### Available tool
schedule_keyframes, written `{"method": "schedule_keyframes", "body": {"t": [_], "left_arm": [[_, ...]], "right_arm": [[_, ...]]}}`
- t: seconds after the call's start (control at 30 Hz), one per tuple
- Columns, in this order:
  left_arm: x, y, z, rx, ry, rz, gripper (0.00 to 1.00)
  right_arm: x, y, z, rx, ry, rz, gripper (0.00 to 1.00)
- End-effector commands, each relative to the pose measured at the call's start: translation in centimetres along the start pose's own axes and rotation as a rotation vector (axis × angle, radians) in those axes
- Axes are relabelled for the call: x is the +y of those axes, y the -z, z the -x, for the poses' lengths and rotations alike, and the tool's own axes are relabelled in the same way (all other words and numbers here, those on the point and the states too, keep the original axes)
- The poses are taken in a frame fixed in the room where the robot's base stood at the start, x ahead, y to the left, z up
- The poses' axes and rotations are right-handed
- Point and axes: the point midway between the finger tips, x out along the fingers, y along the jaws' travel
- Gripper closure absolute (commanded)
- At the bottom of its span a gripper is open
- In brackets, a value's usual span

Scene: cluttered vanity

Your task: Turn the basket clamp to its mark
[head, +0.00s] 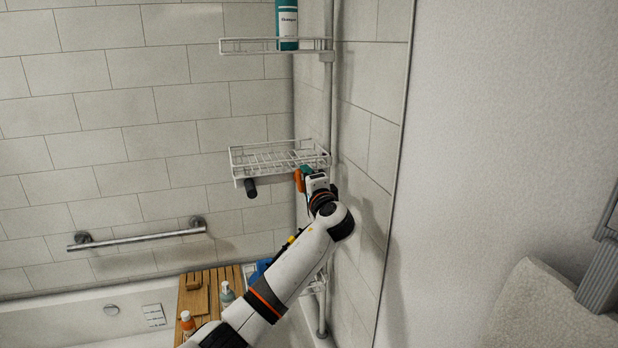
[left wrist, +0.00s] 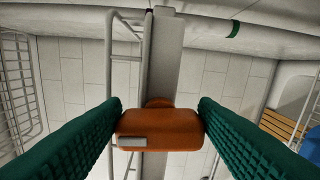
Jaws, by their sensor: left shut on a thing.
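The basket clamp shows as an orange block-shaped handle (left wrist: 160,128) in the left wrist view. It lies between the green ribbed fingers of my left gripper (left wrist: 161,124), which is shut on it. A grey bar (left wrist: 165,60) runs from behind the handle to a white pole (left wrist: 205,23). The pole carries a green band (left wrist: 232,30), to the right of the bar's end and apart from it. In the head view the orange handle (head: 299,180) is at the right underside of the middle wire basket (head: 270,158). My wrist partly hides the clamp there. My right gripper is not in view.
An upper wire shelf (head: 255,46) holds a teal bottle (head: 287,22). A black cylinder (head: 250,188) hangs under the middle basket. A grab bar (head: 140,236) is on the tiled wall. Below, a wooden bath tray (head: 192,294) holds bottles. A wall stands close right of the pole.

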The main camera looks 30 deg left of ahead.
Motion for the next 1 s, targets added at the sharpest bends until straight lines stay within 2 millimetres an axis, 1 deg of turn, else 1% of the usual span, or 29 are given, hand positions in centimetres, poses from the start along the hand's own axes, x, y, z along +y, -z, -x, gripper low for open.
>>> {"method": "schedule_keyframes", "body": {"t": [0.03, 0.3, 0.8, 0.83, 0.93, 1.0], "left_arm": [[0.29, 0.07, -0.06, 0.002, -0.002, -0.024, 0.68], [0.16, 0.09, -0.06, 0.002, -0.004, -0.101, 0.68], [0.19, 0.10, -0.08, 0.002, -0.007, -0.116, 0.68], [0.20, 0.10, -0.08, 0.002, -0.007, -0.116, 0.41], [0.17, 0.09, -0.07, 0.002, -0.006, -0.115, 0.24], [0.11, 0.07, -0.06, 0.001, -0.005, -0.115, 0.24]], "right_arm": [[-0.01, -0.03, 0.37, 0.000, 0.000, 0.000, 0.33], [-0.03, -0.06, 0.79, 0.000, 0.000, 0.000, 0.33], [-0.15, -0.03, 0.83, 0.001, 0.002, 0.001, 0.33], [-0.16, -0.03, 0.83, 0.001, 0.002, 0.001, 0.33], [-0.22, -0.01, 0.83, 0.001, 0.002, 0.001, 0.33], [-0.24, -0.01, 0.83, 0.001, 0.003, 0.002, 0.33]]}}
